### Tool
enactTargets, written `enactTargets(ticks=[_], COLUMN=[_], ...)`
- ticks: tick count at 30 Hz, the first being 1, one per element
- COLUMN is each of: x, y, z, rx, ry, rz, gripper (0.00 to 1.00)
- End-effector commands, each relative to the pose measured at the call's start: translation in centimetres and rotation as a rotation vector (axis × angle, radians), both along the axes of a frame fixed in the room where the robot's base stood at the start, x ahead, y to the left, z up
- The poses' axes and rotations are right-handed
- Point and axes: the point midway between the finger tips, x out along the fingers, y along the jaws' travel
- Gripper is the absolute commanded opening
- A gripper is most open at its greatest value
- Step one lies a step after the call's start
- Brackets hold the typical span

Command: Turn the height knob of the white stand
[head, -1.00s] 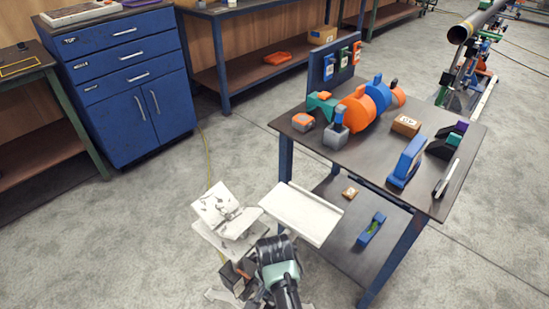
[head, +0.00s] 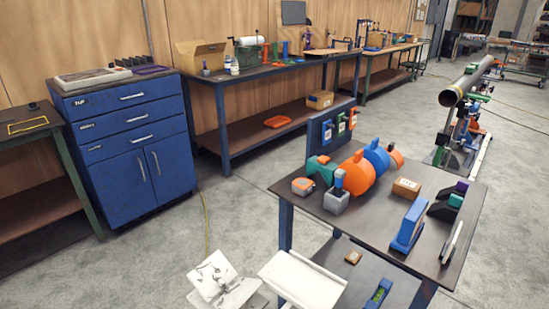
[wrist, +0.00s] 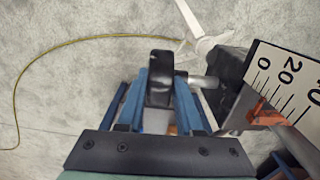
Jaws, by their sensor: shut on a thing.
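In the wrist view, my gripper (wrist: 161,98) has one blue finger on each side of a black knob (wrist: 160,78) and is shut on it. A metal shaft (wrist: 205,81) runs from the knob to the right, into a dark block on the stand. The white stand's leg (wrist: 192,22) shows at the top, over the floor. A white scale plate (wrist: 288,84) with black marks and numbers is at the right. In the head view, the upper part of the white stand (head: 213,277) shows at the bottom edge; its knob and my gripper are out of that view.
A dark-topped work table (head: 290,181) with several tools and blue legs stands right of the stand. A white tray-like plate (head: 303,281) is between them. A blue drawer cabinet (head: 130,155) stands at the left. A yellow cable (head: 206,222) lies on open floor.

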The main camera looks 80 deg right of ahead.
Motion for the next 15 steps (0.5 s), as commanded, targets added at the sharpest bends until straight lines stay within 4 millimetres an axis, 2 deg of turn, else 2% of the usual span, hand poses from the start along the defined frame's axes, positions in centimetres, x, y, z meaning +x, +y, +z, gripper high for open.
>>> enactTargets(ticks=[8, 15], x=[-0.03, 0.00], y=[0.08, 0.34], z=[0.07, 0.14], rx=[-0.014, -0.105], ry=[0.009, 0.058], rz=[0.000, 0.006], gripper=[0.00, 0.00])
